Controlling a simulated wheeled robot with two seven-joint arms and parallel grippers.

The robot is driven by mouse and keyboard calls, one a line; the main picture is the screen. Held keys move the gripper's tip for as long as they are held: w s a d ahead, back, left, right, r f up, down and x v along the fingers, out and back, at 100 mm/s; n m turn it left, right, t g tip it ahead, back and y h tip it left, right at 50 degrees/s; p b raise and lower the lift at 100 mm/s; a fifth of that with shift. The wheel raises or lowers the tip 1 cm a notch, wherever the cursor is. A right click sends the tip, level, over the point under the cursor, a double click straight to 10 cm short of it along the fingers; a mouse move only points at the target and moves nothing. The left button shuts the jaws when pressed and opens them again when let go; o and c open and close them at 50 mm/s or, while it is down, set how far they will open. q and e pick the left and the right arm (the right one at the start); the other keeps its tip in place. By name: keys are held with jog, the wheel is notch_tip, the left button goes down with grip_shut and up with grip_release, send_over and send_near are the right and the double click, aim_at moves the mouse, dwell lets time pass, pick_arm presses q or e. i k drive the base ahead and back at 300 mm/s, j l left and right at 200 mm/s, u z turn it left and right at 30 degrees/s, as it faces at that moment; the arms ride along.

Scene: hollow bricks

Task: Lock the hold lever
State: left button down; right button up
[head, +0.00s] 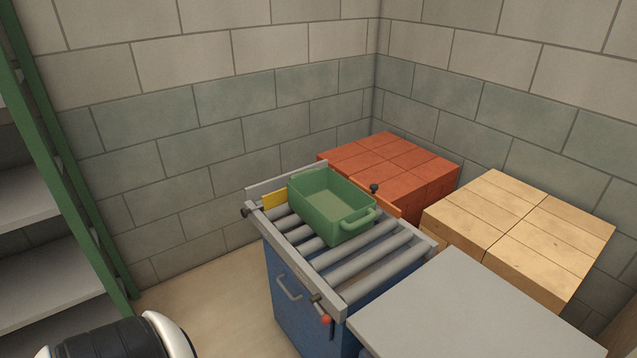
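A small lever with a red knob (326,320) sits at the near front corner of the roller conveyor (330,284). A short dark bar hangs beside the knob. It looks like the hold lever, but its setting is too small to tell. A green bin (334,233) with a side handle sits upright on the rollers and looks empty. An orange bar (387,203) lies along the far right side of the conveyor, with a black knob (374,188) near it. A yellow plate (273,201) stands left of the bin. Neither gripper is in view.
A grey tabletop (460,310) adjoins the conveyor at the front right. Red bricks (395,160) and tan blocks (530,222) are stacked behind it, near the block walls. A green-framed shelf (70,190) stands at the left. The floor (205,290) between shelf and conveyor is clear.

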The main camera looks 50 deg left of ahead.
aim_at(325, 320)
jog(key=u, duration=1.45)
jog(key=l+u, duration=0.15)
jog(key=k+j, duration=0.05)
